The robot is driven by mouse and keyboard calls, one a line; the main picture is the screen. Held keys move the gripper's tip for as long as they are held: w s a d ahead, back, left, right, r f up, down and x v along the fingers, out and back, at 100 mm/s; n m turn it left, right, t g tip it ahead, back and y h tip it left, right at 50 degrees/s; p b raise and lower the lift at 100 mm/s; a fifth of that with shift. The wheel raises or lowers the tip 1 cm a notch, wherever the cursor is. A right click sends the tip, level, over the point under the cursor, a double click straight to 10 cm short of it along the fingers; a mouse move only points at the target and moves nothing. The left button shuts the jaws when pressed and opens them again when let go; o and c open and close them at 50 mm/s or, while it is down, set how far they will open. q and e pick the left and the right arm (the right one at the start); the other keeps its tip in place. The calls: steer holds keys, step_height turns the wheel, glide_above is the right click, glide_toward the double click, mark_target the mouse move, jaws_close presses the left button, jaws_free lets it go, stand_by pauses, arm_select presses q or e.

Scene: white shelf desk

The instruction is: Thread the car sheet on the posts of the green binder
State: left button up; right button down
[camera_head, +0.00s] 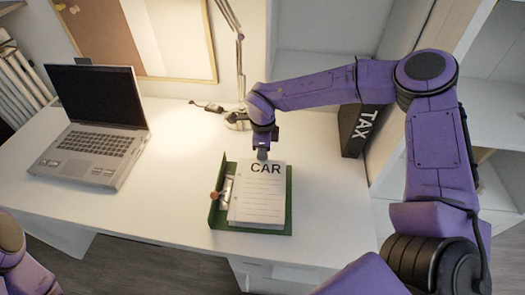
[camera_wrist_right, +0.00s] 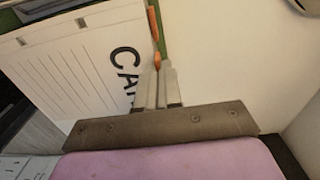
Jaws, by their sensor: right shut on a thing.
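The green binder (camera_head: 289,215) lies open on the desk, its left cover standing up along the left side. The white car sheet (camera_head: 258,205), lettered CAR, lies over the binder and covers most of its inside. A metal fitting (camera_head: 226,187) shows beside the sheet's left edge. My right gripper (camera_head: 262,155) is shut on the sheet's top edge, just above the lettering. In the right wrist view its fingers (camera_wrist_right: 159,72) pinch the edge beside CAR. Two small dark-and-grey spots (camera_wrist_right: 81,23) show near one sheet edge; I cannot tell whether posts pass through. My left gripper is out of view.
An orange-brown piece (camera_head: 214,195) sits on the binder's left side. An open laptop (camera_head: 85,155) stands at left, a lamp base (camera_head: 237,122) behind the binder, and a black TAX binder (camera_head: 355,130) at back right. The desk between laptop and binder is clear.

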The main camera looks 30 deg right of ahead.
steer(key=shift+f+b, duration=0.65)
steer(key=shift+f, duration=0.6)
stand_by(0.8)
steer(key=c, duration=1.2)
jaws_free()
step_height(320, 180, up, 11)
steer(key=shift+f, duration=0.2)
